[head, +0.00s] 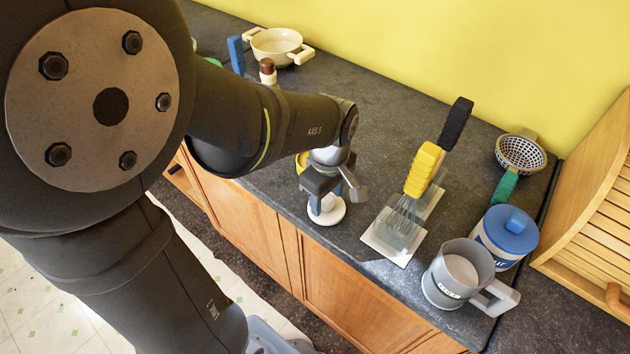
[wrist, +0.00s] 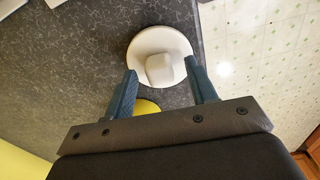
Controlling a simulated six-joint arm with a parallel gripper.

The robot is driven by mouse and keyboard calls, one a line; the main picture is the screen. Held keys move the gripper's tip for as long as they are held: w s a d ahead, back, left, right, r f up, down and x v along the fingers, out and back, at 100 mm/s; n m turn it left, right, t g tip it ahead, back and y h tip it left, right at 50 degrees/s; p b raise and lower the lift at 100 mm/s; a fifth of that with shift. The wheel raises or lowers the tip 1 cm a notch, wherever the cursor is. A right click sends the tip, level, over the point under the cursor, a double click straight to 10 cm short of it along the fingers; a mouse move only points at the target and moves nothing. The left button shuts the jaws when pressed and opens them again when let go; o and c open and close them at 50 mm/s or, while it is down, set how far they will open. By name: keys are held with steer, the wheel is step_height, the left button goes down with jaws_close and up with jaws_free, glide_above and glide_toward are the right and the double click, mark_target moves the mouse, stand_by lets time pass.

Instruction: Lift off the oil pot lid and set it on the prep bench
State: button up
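A white round lid with a blocky knob (head: 331,217) appears to lie flat on the dark prep bench (head: 375,115), close to its front edge. It also shows in the wrist view (wrist: 146,42). My gripper (head: 325,197) is above the lid, pointing down. In the wrist view its two fingers (wrist: 162,66) are apart on either side of the knob, with gaps visible, so it looks open. A yellow thing (head: 301,162) sits just behind my gripper, mostly hidden; it may be the oil pot, but I cannot tell.
A grey jug (head: 446,287), blue-lidded canister (head: 509,232), strainer (head: 521,153) and wooden slatted box (head: 598,200) are farther right. A cream pot (head: 277,45) and brown-capped bottle (head: 267,68) stand back left.

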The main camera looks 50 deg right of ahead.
steer(key=shift+r, duration=0.1)
stand_by(0.4)
steer(key=shift+r, duration=3.9)
steer(key=shift+r, duration=0.15)
step_height(320, 180, up, 17)
step_height(320, 180, down, 17)
steer(key=shift+f, duration=0.2)
steer(key=shift+f, duration=3.95)
